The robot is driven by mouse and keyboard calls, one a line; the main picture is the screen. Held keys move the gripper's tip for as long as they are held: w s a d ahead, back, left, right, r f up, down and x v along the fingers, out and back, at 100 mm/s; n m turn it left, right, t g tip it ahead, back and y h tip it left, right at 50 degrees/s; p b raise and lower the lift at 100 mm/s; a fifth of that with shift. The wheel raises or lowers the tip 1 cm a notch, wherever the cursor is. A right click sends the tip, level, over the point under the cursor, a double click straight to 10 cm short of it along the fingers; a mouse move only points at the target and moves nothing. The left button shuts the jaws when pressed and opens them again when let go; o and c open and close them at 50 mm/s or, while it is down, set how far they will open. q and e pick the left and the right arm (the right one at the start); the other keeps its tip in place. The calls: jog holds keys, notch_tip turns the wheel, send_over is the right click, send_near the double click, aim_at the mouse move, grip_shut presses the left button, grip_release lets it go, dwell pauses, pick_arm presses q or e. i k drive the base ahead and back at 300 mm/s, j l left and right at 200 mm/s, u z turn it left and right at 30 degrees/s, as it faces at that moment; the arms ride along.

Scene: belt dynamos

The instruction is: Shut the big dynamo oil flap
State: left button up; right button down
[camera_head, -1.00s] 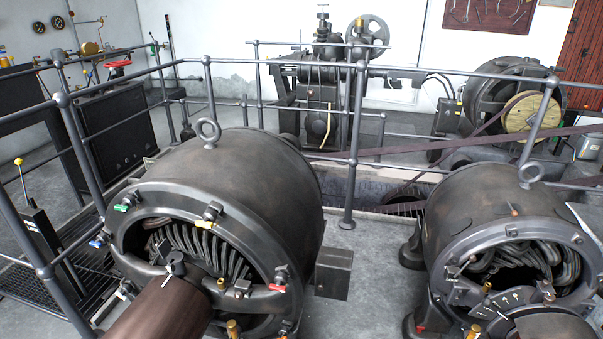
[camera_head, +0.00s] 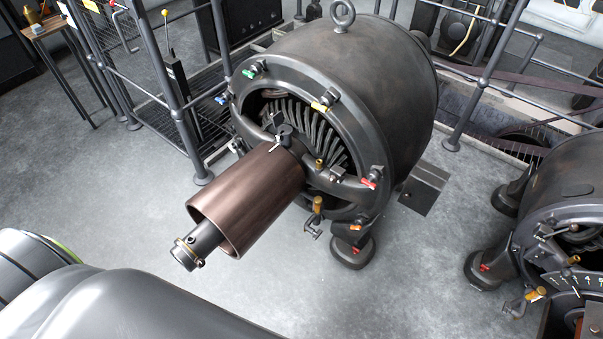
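The big dynamo (camera_head: 385,75) stands in the middle of the view, with a lifting ring on top and coils showing in its round front opening. A brown cylinder (camera_head: 250,195) on its shaft points toward the lower left. A small dark fitting (camera_head: 286,132) sits on the bearing just above the cylinder and may carry the oil flap. It is too small to tell whether a flap there is open or shut. Neither of my grippers is in view.
A smaller dynamo (camera_head: 565,185) stands at the right edge. Railings (camera_head: 172,85) run behind and left of the big dynamo, with a yellow-knobbed lever (camera_head: 168,35) nearby. A wooden table (camera_head: 45,25) is at upper left. The floor (camera_head: 120,195) in front and left is clear.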

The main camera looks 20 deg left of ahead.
aim_at(278, 119)
jog(key=j+z, duration=0.25)
jog(key=j, duration=0.6)
jog(key=j+z, duration=0.25)
jog(key=j, duration=0.6)
jog(key=j+z, duration=0.3)
jog(key=j, duration=0.55)
jog(key=j+z, duration=0.35)
jog(key=j, duration=0.8)
jog(key=j+z, duration=0.35)
jog(key=j, duration=0.8)
jog(key=k, duration=0.6)
jog(key=j+z, duration=0.05)
